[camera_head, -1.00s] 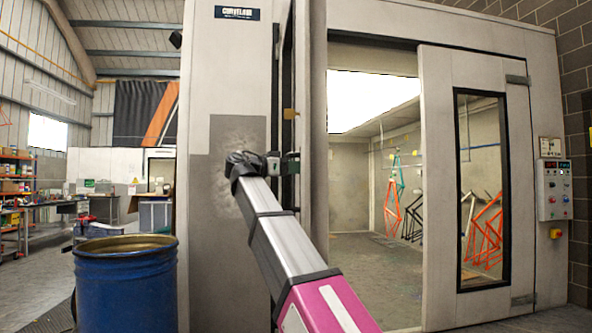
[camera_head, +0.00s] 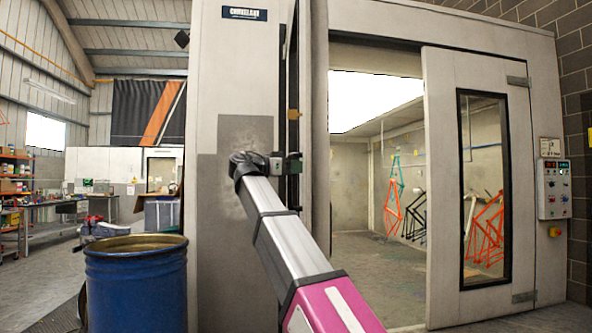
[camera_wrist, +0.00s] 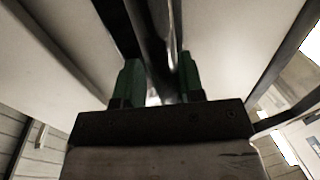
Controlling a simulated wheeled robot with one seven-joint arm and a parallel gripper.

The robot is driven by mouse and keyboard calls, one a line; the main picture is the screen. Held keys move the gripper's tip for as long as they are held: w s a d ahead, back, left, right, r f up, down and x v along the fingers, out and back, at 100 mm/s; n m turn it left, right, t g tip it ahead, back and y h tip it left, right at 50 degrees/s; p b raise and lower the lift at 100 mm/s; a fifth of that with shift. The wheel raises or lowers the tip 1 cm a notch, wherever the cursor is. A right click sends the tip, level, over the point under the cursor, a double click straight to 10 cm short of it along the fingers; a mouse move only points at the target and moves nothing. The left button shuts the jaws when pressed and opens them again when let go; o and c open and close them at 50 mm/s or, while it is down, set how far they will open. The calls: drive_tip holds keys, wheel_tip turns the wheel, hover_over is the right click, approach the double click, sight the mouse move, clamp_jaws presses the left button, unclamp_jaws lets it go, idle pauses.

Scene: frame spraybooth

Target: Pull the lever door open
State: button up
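The lever door (camera_head: 316,130) is a pale grey leaf seen almost edge-on, left of the booth's opening, with a narrow dark window strip. It stands swung out, and the booth interior shows past it. My gripper (camera_head: 284,164) is at the door's face at mid-height. In the wrist view, its two green fingers (camera_wrist: 158,85) stand either side of a dark, shiny bar, which appears to be the lever handle (camera_wrist: 165,50). The bar nearly fills the gap and the fingers look shut on it. The lever's shape is largely hidden in the head view.
A second door leaf (camera_head: 441,180) with a tall window stands right of the opening. A control box (camera_head: 553,190) is on the right wall. A blue drum (camera_head: 135,285) stands on the floor at left. Coloured bike frames (camera_head: 393,195) hang inside the booth.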

drive_tip(key=shift+s+d+f, duration=0.1)
drive_tip(key=shift+s, duration=0.55)
drive_tip(key=shift+c, duration=0.2)
